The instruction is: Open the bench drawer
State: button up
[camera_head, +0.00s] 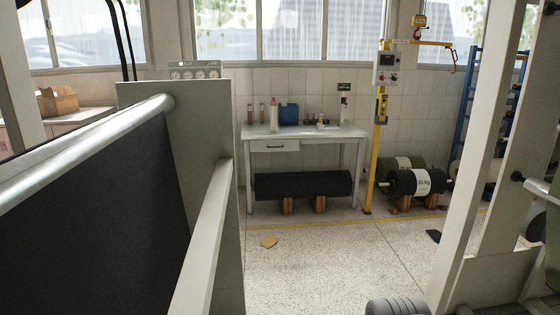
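A pale workbench (341,133) stands against the tiled far wall under the windows. Its drawer (275,146) sits under the top on the left side and looks shut, with a small dark handle mark on its front. Bottles (274,117), a blue container (289,113) and small items stand on the bench top. A rounded grey ribbed part (397,307) shows at the bottom edge; I cannot tell whether it is part of my arm. My gripper is not in view.
A large machine with a dark roll and pale frame (195,180) fills the left. A dark roll (303,185) lies on wooden blocks under the bench. A yellow hoist post (380,140) stands right of the bench. A pale frame (478,190) blocks the right. The speckled floor (330,260) between is mostly clear.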

aim_at(274, 145)
jog(key=z, duration=0.3)
jog(key=i, duration=4.4)
jog(key=u, duration=1.2)
jog(key=i, duration=1.8)
jog(key=u, duration=1.15)
jog(key=i, duration=0.45)
jog(key=u, duration=0.25)
